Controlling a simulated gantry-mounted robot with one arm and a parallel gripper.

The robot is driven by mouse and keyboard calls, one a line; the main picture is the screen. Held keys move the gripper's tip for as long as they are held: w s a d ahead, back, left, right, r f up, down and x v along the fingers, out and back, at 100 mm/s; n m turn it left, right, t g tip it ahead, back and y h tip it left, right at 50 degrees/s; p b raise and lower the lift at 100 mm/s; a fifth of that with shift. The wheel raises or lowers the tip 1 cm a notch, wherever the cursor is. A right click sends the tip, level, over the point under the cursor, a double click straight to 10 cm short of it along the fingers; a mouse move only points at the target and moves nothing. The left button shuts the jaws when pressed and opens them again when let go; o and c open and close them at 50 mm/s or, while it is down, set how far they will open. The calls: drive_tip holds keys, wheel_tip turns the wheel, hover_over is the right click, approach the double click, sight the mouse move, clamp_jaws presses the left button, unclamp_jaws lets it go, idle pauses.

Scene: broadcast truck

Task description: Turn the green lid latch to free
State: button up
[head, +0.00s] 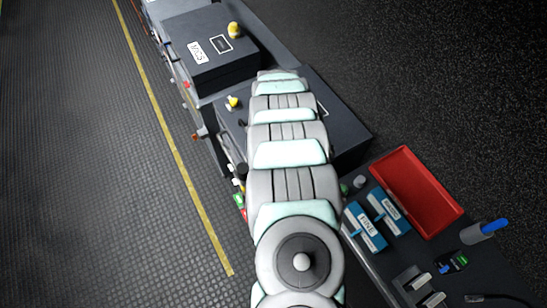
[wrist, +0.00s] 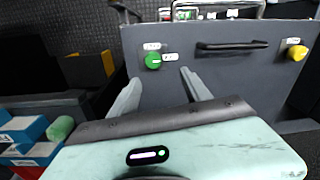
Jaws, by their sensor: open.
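The green latch (wrist: 153,62) is a round knob on a dark grey panel in the wrist view, with a small pale mark on its face. Small white labels sit just above it and to its right; I cannot read them. My gripper (wrist: 160,76) is open and empty. Its two fingers point towards the panel, one on each side of the knob in the picture, with the knob between and just beyond the tips. I see no contact. In the head view my arm hides the gripper and the green latch.
A black handle (wrist: 232,48) and a yellow latch (wrist: 296,53) are on the same panel. In the head view, a dark case (head: 208,55) stands behind. A red tray (head: 415,190) and blue blocks (head: 365,226) lie right of my arm. Open floor lies left.

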drive_tip(key=shift+s+d+f, duration=0.1)
drive_tip(key=shift+s+f, duration=0.05)
drive_tip(key=shift+f, duration=1.6)
drive_tip(key=shift+s+f, duration=0.2)
drive_tip(key=shift+f, duration=1.5)
drive_tip(key=shift+s+d+f, duration=0.1)
drive_tip(key=shift+s+f, duration=0.05)
drive_tip(key=shift+f, duration=1.6)
drive_tip(key=shift+c, duration=0.6)
clamp_jaws()
